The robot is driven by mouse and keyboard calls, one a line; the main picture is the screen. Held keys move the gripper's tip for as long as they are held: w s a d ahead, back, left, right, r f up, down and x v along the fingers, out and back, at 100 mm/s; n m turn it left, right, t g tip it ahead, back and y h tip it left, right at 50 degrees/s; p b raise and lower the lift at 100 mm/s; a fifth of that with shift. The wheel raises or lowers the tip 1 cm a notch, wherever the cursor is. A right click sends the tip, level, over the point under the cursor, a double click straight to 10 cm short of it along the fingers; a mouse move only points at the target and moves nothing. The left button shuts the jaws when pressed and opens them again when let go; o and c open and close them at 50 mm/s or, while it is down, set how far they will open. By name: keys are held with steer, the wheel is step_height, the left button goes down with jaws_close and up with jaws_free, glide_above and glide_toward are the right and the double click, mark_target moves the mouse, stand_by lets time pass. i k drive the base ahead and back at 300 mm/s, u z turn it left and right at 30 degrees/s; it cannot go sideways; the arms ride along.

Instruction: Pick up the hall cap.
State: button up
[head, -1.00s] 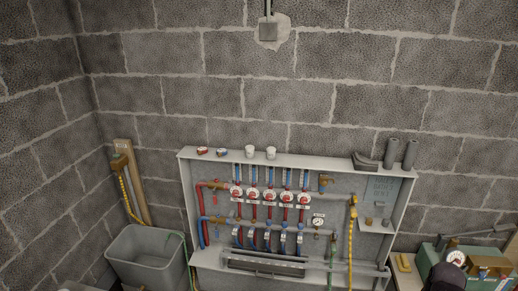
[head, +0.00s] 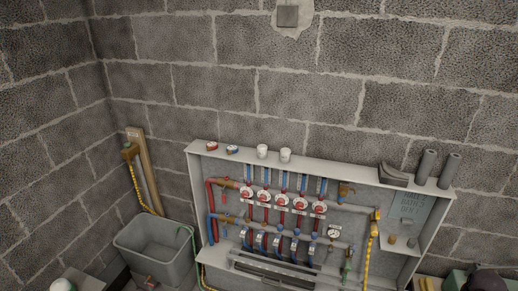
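A row of several round red-and-white caps sits on the manifold inside the open wall cabinet (head: 320,163). They run from the leftmost cap (head: 246,192) to the rightmost cap (head: 318,207). Small white labels lie by them, too small to read, so I cannot tell which cap is the hall one. Two plain white caps or cups, the left one (head: 262,151) and the right one (head: 285,155), stand on the cabinet's top ledge. My gripper is not in view.
A grey tub (head: 150,252) stands at the lower left, with a wooden board (head: 146,172) behind it. Two dark tubes (head: 427,167) stand on the ledge's right end. A gauge (head: 334,232) and yellow hose (head: 373,238) sit at the cabinet's right.

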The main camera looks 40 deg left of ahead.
mark_target(261, 150)
steer(key=u, duration=0.4)
steer(key=i, duration=0.6)
steer(key=u, duration=0.4)
